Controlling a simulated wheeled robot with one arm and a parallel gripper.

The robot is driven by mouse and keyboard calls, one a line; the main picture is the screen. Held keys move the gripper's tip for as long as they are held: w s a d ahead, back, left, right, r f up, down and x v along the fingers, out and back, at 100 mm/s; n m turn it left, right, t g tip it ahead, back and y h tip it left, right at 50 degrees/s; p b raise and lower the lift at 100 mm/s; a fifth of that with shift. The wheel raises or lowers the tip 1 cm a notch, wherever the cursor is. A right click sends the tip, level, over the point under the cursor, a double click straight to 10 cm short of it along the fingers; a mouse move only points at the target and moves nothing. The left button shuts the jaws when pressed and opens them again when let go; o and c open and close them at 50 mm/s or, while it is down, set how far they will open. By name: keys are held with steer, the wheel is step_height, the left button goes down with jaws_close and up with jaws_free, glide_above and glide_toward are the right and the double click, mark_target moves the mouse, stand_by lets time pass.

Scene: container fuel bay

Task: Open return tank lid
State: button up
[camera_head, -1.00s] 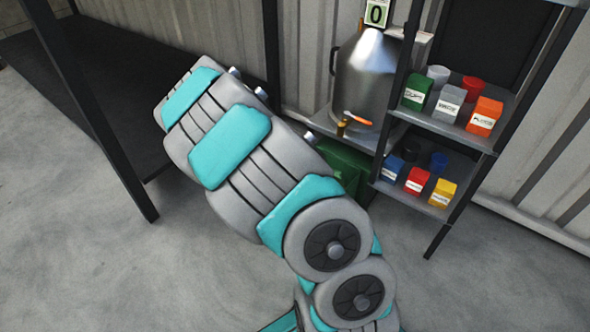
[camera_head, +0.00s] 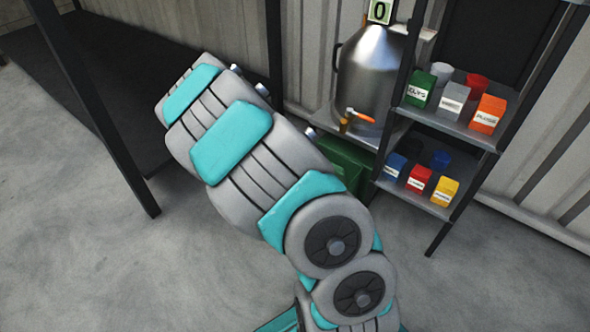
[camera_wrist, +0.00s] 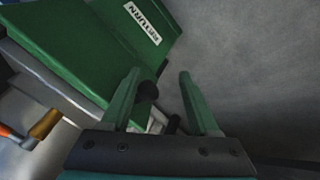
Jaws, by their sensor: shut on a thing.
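The green return tank (camera_wrist: 150,50) fills the upper left of the wrist view, with a white "RETURN" label (camera_wrist: 142,23) on one face. Its broad green lid panel (camera_wrist: 60,50) lies to the left of that face. My gripper (camera_wrist: 160,80) is shut on a dark handle (camera_wrist: 147,91) at the tank's edge, its rounded end showing beside the left finger. The finger contact is partly hidden. In the head view a piece of the green tank (camera_head: 348,165) shows low beside the shelf; my arm covers the rest, and my gripper is hidden there.
A silver drum (camera_head: 368,75) with an orange-handled tap (camera_head: 360,116) stands above the green tank. A shelf (camera_head: 452,125) on the right holds several small cartons and cups. A dark post (camera_head: 95,110) stands at left. Grey floor is open in front.

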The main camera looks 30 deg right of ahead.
steer(key=shift+w+r, duration=0.1)
steer(key=shift+r, duration=0.05)
steer(key=p+v, duration=0.1)
steer(key=v, duration=0.6)
steer(key=shift+a+r, duration=0.2)
steer(key=shift+r, duration=0.05)
steer(key=s+a+r+n+g+y, duration=0.15)
steer(key=s+a+r, duration=0.35)
steer(key=s, duration=0.6)
steer(key=s+a+r+n+g+y, duration=0.15)
steer(key=s+a+r, duration=0.25)
steer(key=s+a, duration=0.45)
steer(key=s+a+r+n+g+y, duration=0.1)
steer(key=s+a+r+n+y, duration=0.25)
steer(key=s, duration=0.85)
step_height(320, 180, up, 13)
steer(key=a+m+p, duration=0.1)
steer(key=p, duration=1.1)
steer(key=shift+s+a+h, duration=0.3)
steer(key=shift+s+h, duration=0.05)
steer(key=shift+s, duration=0.05)
steer(key=shift+m, duration=0.25)
